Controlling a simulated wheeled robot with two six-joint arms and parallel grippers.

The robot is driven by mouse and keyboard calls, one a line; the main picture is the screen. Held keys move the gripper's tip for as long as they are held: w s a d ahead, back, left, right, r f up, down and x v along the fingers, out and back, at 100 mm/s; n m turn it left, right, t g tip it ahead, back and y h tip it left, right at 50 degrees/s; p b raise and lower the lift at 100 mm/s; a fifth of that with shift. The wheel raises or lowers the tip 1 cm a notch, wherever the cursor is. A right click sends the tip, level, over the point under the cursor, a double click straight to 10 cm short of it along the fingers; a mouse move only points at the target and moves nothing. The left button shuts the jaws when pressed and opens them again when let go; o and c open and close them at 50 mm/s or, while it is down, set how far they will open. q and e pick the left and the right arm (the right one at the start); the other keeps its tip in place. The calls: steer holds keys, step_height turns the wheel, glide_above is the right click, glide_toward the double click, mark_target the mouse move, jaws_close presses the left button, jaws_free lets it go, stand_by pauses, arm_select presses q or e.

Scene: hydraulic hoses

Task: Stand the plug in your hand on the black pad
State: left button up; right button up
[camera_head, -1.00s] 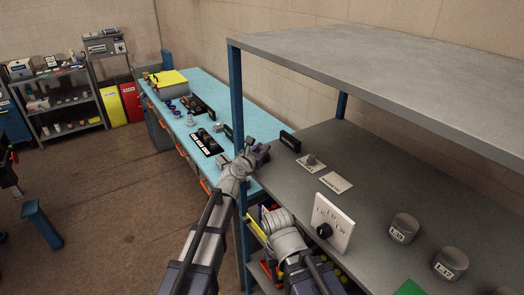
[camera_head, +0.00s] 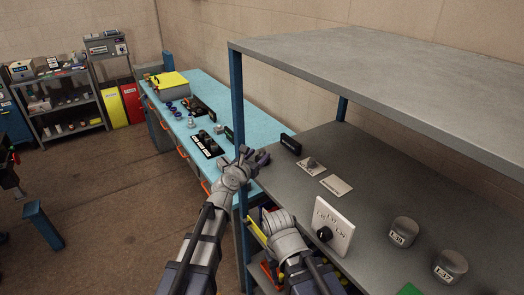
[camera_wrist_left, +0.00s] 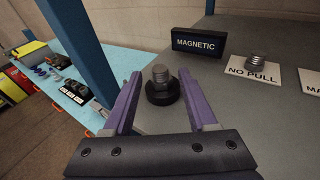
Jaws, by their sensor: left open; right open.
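The plug (camera_wrist_left: 160,74) is a grey threaded piece with a hex lower part. In the left wrist view it stands upright on the round black pad (camera_wrist_left: 161,96), on the grey shelf. My left gripper (camera_head: 255,156) is open; its purple fingers (camera_wrist_left: 158,102) reach along both sides of the plug and pad, with visible gaps. In the head view the gripper hides the plug and pad. My right gripper (camera_head: 257,225) is low at the shelf's front edge; its fingers are hard to make out.
A dark MAGNETIC sign (camera_wrist_left: 198,43) stands behind the pad. A NO PULL card (camera_wrist_left: 252,70) with another threaded piece is to the right, beside a second pale card (camera_head: 336,185). A blue post (camera_wrist_left: 82,45) rises close on the left. A white panel (camera_head: 333,222) stands nearer the front.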

arm_select(q)
steer(key=p+v, duration=0.1)
steer(key=v, duration=0.6)
steer(key=shift+s, duration=0.3)
